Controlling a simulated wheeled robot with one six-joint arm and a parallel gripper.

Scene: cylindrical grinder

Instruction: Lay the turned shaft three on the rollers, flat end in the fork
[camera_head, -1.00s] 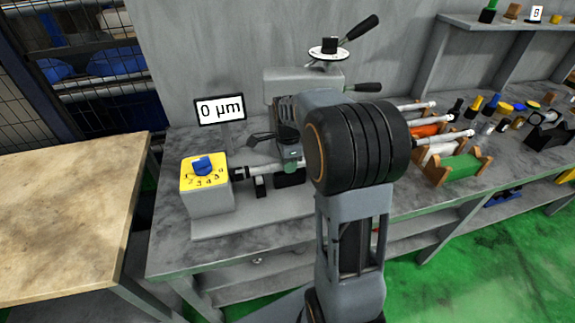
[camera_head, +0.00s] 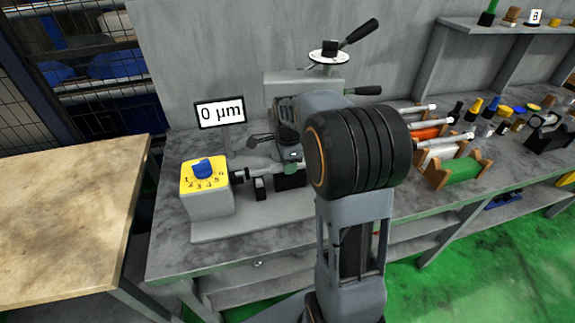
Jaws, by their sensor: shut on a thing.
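The grinder (camera_head: 300,82) stands on the grey bench, with a yellow-faced box (camera_head: 205,177) bearing a blue numbered knob at its left. A dark piece (camera_head: 238,175) sits at that box's right side, possibly the fork. A pale, bar-like shape (camera_head: 262,167) runs right from it; I cannot tell whether it is the shaft or a machine part. Dark finger-like parts, seemingly of my gripper (camera_head: 262,140), show above it. The rest of my gripper is hidden behind my arm's black joint. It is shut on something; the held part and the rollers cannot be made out.
A display (camera_head: 221,112) reads 0 µm behind the box. Right of my arm, pale shafts (camera_head: 436,121) lie in a rack with a green front part (camera_head: 456,168). Small coloured parts and a black holder (camera_head: 545,132) stand farther right. A wooden table (camera_head: 70,210) is at left.

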